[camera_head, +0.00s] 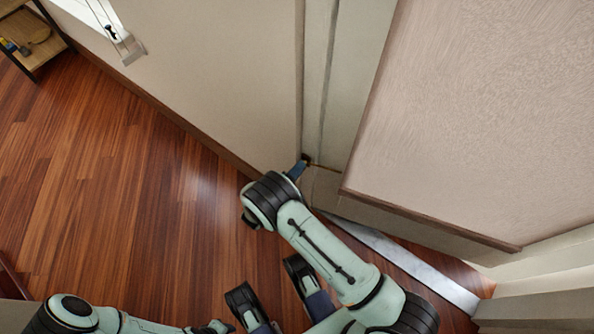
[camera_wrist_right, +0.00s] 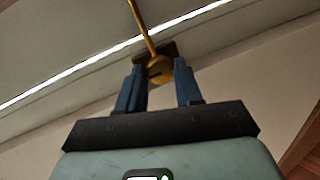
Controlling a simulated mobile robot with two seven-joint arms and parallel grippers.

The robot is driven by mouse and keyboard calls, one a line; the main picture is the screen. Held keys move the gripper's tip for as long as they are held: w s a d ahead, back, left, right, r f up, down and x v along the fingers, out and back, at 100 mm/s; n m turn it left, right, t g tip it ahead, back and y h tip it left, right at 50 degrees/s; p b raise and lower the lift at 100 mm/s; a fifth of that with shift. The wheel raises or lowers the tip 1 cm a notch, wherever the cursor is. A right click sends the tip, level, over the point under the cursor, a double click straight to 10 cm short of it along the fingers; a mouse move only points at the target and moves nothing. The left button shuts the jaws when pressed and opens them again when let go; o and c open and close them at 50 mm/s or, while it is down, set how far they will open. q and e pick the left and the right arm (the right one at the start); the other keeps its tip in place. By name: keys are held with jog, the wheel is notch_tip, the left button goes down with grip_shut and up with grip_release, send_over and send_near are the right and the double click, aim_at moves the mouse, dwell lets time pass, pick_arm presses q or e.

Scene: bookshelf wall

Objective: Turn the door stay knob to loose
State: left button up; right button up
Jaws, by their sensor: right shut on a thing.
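The door stay knob (camera_wrist_right: 160,68) is a round yellow-brass piece with a dark slot, in the right wrist view. A thin brass rod (camera_wrist_right: 141,24) rises from it, and a dark brown block sits behind it. My right gripper (camera_wrist_right: 160,88) is shut on the knob, one blue finger on each side. In the head view my right gripper (camera_head: 298,168) reaches low into the corner by the door frame, and the knob is mostly hidden there. My left gripper (camera_head: 275,285) is low in the head view, its two dark fingers apart and nothing between them.
A large pale textured panel (camera_head: 480,110) stands close on the right of my right arm. A beige wall (camera_head: 220,75) runs along the left. A grey threshold strip (camera_head: 400,262) lies below the panel. The wooden floor (camera_head: 110,170) on the left is clear.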

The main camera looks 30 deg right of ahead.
pick_arm(q)
jog(key=shift+s, duration=0.1)
pick_arm(e)
jog(key=shift+a+f, duration=0.1)
dwell(0.4)
jog(key=o, duration=1)
pick_arm(q)
jog(key=w+r+t+p, duration=0.2)
jog(key=w+r, duration=0.1)
jog(key=w, duration=0.2)
jog(key=shift+d, duration=0.3)
pick_arm(e)
jog(key=v, duration=1.3)
jog(key=shift+a, duration=0.15)
pick_arm(q)
jog(key=shift+r, duration=0.1)
